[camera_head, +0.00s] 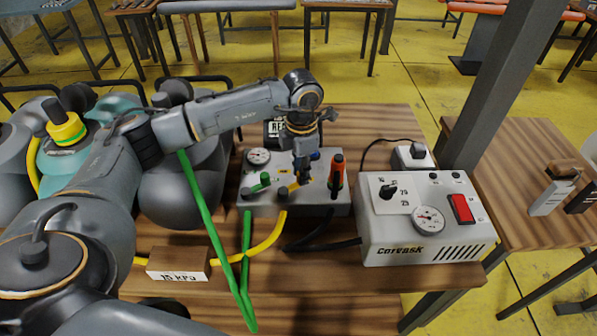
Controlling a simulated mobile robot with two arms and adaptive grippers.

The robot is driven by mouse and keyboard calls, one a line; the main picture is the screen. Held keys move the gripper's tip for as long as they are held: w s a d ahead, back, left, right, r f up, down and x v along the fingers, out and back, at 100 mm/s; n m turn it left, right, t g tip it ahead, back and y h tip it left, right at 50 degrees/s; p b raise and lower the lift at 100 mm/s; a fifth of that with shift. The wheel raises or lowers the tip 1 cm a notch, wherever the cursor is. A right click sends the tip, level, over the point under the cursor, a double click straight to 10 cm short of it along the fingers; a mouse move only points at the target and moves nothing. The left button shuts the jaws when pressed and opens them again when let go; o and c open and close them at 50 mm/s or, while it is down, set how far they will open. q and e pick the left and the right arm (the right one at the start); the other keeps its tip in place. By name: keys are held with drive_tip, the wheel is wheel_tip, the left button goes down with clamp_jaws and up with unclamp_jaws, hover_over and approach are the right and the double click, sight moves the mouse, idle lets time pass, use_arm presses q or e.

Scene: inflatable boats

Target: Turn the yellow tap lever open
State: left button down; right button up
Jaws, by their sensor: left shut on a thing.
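The grey valve box (328,210) stands on the wooden table. It has a round gauge, a green tap lever (260,184), a yellow tap lever (292,188) and a red-and-black handle (337,172). My left gripper (303,176) reaches down over the box from above, its fingers shut at the yellow lever. The fingers hide part of the lever, and its exact angle is hard to tell. A yellow hose (268,240) runs from the box front below that lever. My right gripper is not in view.
A white pump unit (408,242) with a dial, gauge and red switch stands right of the box. Green hose (209,222), black hoses and a "15 KPA" block (178,264) lie at the left front. A dark post (501,85) rises at the right.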

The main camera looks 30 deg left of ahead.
use_arm(q)
drive_tip(key=shift+s+d+m, duration=0.1)
drive_tip(key=shift+d+m, duration=0.1)
drive_tip(key=shift+m, duration=0.2)
drive_tip(key=c, duration=1.1)
unclamp_jaws()
drive_tip(key=shift+c, duration=0.2)
drive_tip(key=shift+r, duration=0.1)
wheel_tip(320, 180, up, 12)
